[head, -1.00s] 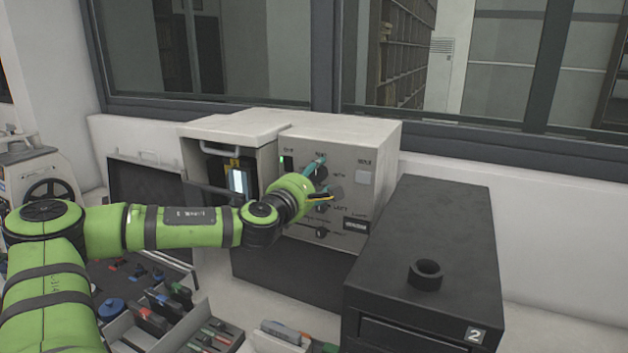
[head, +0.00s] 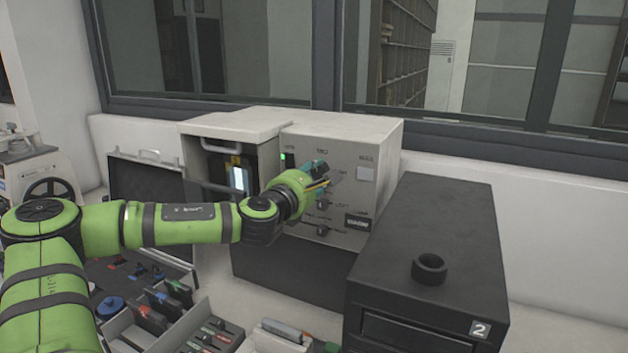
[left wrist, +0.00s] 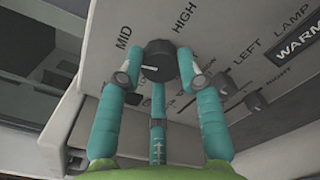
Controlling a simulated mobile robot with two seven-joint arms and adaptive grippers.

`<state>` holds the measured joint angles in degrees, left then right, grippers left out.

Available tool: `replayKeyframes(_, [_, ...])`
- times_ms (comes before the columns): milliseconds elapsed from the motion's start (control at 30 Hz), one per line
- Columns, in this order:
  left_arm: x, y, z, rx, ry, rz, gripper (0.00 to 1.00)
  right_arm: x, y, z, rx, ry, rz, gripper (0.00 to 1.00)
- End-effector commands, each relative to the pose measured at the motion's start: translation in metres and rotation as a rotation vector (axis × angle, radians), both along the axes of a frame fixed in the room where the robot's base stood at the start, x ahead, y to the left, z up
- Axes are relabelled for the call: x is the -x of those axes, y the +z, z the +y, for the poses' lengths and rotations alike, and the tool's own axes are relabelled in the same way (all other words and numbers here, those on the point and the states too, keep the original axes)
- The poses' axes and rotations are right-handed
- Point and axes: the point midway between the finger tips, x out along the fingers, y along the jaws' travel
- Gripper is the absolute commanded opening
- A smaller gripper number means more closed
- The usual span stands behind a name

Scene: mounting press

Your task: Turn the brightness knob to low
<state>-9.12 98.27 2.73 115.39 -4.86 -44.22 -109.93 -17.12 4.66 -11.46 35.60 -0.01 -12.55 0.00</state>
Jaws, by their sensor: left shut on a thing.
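The brightness knob is a round black knob (left wrist: 158,58) on the front panel of a grey press box (head: 345,137). The labels MID and HIGH stand beside it in the left wrist view. A small white mark shows at the knob's lower left edge in that view. My left gripper (left wrist: 160,68) is shut on the knob, with its teal fingers around it. In the head view my left gripper (head: 322,172) is at the upper part of the panel, and its fingers and wrist mostly hide the knob. My right gripper is in neither view.
Other knobs (head: 323,203) sit lower on the panel, close to my wrist. A lit green lamp (head: 283,157) is at its upper left. A black cabinet (head: 430,215) stands at the right, and a tool tray (head: 240,338) lies in front.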

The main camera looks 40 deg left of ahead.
Motion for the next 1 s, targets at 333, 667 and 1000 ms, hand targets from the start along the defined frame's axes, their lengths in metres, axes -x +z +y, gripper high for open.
replayKeyframes(333, [0.0,0.002,0.001,0.309,0.0,-0.108,0.04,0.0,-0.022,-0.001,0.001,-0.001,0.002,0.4])
replayKeyframes(667, [0.0,0.003,0.001,0.608,-0.001,-0.204,0.04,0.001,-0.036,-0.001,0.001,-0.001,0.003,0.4])
replayKeyframes(1000, [0.0,0.005,0.001,0.89,-0.002,-0.295,0.04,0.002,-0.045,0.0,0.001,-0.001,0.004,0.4])
